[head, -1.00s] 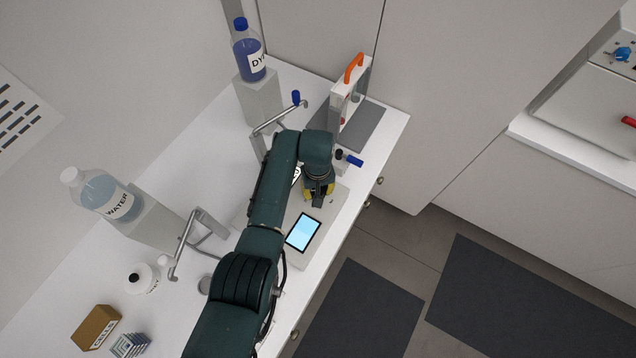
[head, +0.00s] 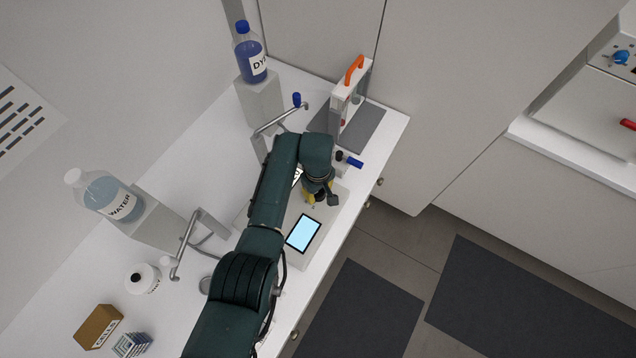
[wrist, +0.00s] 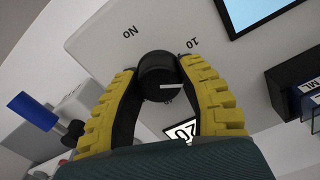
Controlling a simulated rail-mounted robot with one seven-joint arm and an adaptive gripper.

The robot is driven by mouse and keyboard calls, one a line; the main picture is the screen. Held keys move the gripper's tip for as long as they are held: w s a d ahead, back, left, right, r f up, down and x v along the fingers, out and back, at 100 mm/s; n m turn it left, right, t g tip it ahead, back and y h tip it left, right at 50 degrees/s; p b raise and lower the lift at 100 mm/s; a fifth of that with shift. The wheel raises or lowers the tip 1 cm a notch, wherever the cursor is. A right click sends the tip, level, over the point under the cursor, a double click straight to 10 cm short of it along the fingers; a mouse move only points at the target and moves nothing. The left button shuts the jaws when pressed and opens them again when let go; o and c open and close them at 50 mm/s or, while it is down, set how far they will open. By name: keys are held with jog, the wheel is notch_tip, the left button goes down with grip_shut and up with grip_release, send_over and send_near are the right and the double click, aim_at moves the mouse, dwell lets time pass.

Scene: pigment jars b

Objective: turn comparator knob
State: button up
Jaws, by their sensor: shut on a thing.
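The comparator is a pale box (wrist: 105,35) with a lit screen (head: 304,234); the screen's corner also shows in the wrist view (wrist: 250,8). Its round black knob (wrist: 160,72) has a white pointer line, which points roughly right in the wrist view. The printed marks "No" and "10" are on the panel near it, and a "20" plate shows below. My gripper (wrist: 161,76) has its yellow fingers closed on the knob, one on each side. In the head view my gripper (head: 317,196) is over the comparator and the knob is hidden.
An orange-handled frame (head: 340,103) is at the counter's far end. The dye bottle (head: 250,57) and water bottle (head: 105,195) sit on stands at the left. A dark labelled box (wrist: 298,85) is near the right finger.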

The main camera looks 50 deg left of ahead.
jog(key=shift+f, duration=0.1)
jog(key=o, duration=1.2)
notch_tip(320, 180, up, 12)
